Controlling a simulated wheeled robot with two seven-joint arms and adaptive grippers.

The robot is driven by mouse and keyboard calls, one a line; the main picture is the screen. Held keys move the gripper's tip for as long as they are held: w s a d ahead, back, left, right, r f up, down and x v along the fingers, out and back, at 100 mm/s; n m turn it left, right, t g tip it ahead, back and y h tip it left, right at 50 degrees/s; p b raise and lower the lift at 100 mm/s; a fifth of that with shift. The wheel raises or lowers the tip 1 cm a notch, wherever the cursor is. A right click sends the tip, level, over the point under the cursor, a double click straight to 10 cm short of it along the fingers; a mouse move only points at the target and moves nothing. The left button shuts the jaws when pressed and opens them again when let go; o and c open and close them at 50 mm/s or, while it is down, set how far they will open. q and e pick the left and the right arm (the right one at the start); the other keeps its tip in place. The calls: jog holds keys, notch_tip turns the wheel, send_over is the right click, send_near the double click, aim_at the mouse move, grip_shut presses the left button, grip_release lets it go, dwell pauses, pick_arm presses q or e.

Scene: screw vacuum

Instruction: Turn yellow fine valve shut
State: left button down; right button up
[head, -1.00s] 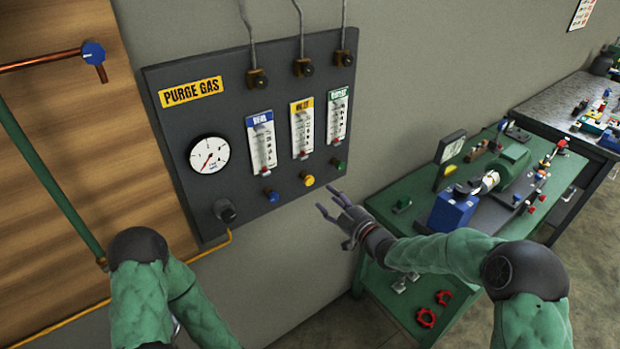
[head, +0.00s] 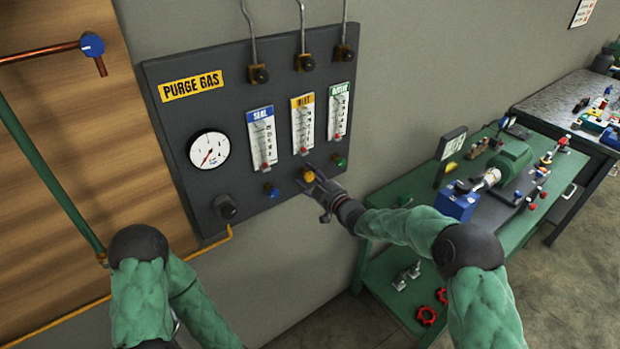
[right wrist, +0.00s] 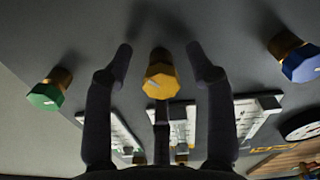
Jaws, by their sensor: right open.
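The yellow fine valve (head: 308,176) is a small round knob low on the dark purge gas panel (head: 165,128), under the yellow-labelled flowmeter. In the right wrist view the yellow knob (right wrist: 160,80) has a brass stem and a pale mark on its face. My right gripper (head: 309,180) is at the knob in the head view. In the right wrist view its open fingers (right wrist: 164,60) stand on either side of the knob, with visible gaps on both sides. My left arm shows at the lower left of the head view, but its gripper is out of view.
A blue knob (head: 271,191) sits left of the yellow one and a green knob (head: 340,161) right of it. Flowmeters (head: 303,125) are just above. A black knob (head: 225,207) is lower left. A green bench (head: 400,190) with equipment stands at the right.

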grip_shut()
jog(key=shift+f+m, duration=0.1)
jog(key=shift+m, duration=0.2)
